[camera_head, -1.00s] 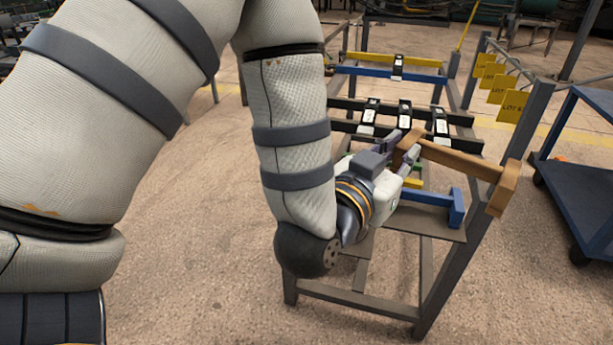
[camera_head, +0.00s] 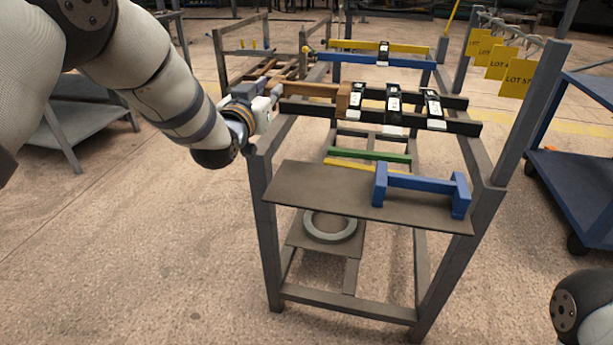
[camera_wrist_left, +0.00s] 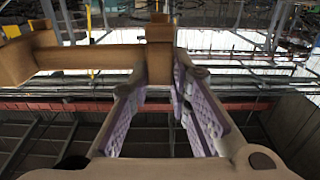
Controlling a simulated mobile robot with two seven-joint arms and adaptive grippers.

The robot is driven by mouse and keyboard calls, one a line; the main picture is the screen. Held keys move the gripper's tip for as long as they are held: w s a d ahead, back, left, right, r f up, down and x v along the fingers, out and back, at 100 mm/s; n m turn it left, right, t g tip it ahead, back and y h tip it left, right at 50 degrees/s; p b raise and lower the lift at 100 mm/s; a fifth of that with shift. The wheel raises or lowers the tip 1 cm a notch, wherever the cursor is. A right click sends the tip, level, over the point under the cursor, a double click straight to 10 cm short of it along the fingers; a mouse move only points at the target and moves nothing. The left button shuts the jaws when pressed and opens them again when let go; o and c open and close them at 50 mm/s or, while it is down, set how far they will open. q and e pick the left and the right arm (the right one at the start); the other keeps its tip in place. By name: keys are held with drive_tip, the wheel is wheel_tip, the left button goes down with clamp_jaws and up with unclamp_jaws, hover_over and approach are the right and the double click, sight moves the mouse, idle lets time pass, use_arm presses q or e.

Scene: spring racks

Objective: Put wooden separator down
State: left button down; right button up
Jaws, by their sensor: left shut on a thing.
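The wooden separator (camera_head: 318,90) is a brown bar with a thicker block at its end. In the head view it is level at the rack's left side, near the black crossbars, and its right end is close to the leftmost black clip. Whether it touches the rack I cannot tell. My left gripper (camera_head: 277,93) is shut on the separator's left part. The left wrist view shows the separator (camera_wrist_left: 92,57) across the purple-padded fingers (camera_wrist_left: 172,85), its end block at far left. My right gripper is out of view.
The grey rack's front shelf (camera_head: 315,193) carries a blue separator (camera_head: 420,183) at its right; its left half is bare. Green (camera_head: 370,155) and yellow bars lie behind. Black clips (camera_head: 393,103) sit on the crossbars. Yellow lot tags (camera_head: 518,78) hang at right, beside a blue cart (camera_head: 590,155).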

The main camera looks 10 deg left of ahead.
use_arm(q)
drive_tip(key=s+d+f, duration=0.1)
drive_tip(key=s+f, duration=0.2)
drive_tip(key=s+d+f, duration=0.2)
drive_tip(key=s, duration=0.2)
drive_tip(key=s+d+f, duration=0.1)
drive_tip(key=s+f, duration=0.2)
drive_tip(key=shift+s+d+f+p, duration=0.3)
drive_tip(key=shift+s+p, duration=0.05)
drive_tip(key=shift+p, duration=0.05)
wheel_tip(320, 180, down, 3)
drive_tip(key=shift+s+f+b, duration=0.15)
drive_tip(key=shift+f+b, duration=0.05)
drive_tip(key=shift+b, duration=0.15)
drive_tip(key=shift+r, duration=0.15)
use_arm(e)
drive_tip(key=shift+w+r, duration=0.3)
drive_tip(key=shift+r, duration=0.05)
use_arm(q)
drive_tip(key=shift+f, duration=0.2)
drive_tip(key=c, duration=1.5)
unclamp_jaws()
